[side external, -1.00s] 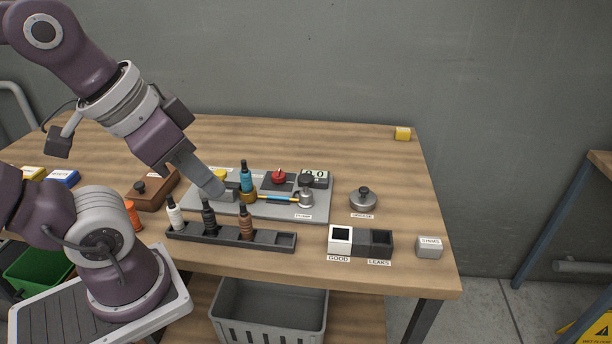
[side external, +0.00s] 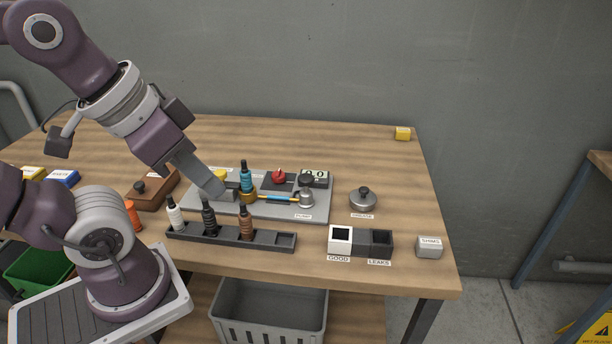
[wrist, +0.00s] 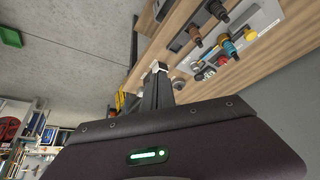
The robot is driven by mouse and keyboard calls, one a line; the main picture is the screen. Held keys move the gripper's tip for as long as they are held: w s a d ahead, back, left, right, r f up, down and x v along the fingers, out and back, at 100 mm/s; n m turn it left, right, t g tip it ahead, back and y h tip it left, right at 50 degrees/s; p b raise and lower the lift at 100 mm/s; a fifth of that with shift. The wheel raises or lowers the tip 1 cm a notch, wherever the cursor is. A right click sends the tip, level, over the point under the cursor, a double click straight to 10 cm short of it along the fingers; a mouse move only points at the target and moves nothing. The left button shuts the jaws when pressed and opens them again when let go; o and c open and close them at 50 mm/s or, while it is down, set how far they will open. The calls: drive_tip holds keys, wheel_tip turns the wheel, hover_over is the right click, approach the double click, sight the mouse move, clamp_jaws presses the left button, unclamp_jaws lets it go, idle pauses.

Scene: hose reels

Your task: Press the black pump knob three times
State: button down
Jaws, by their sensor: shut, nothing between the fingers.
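The black pump knob (side external: 306,179) sits on top of the small silver pump (side external: 306,199), at the right end of the grey board (side external: 265,210). A label lies in front of the pump. My gripper (side external: 216,191) is shut and empty, low over the left part of the board. It is well left of the pump and does not touch the knob. In the wrist view the shut fingers (wrist: 159,70) point toward the table, with the board's parts beyond.
A red knob (side external: 279,177) and a counter are behind. A bottle rack (side external: 270,238) is in front. A silver lidded pot (side external: 363,200) stands right.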

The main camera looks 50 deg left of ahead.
drive_tip(key=w+a+r+t+y, duration=0.2)
drive_tip(key=w+a+y, duration=0.2)
drive_tip(key=w+a, duration=0.55)
drive_tip(key=m+t+h, duration=0.1)
drive_tip(key=m+h, duration=0.5)
drive_tip(key=m, duration=0.5)
hover_over(301, 178)
wheel_tip(301, 178, down, 7)
drive_tip(key=shift+f+y, duration=0.15)
drive_tip(key=shift+y, duration=0.15)
wheel_tip(301, 178, down, 8)
drive_tip(key=shift+d+r, duration=0.1)
drive_tip(key=shift+r, duration=0.1)
drive_tip(key=shift+f, duration=0.6)
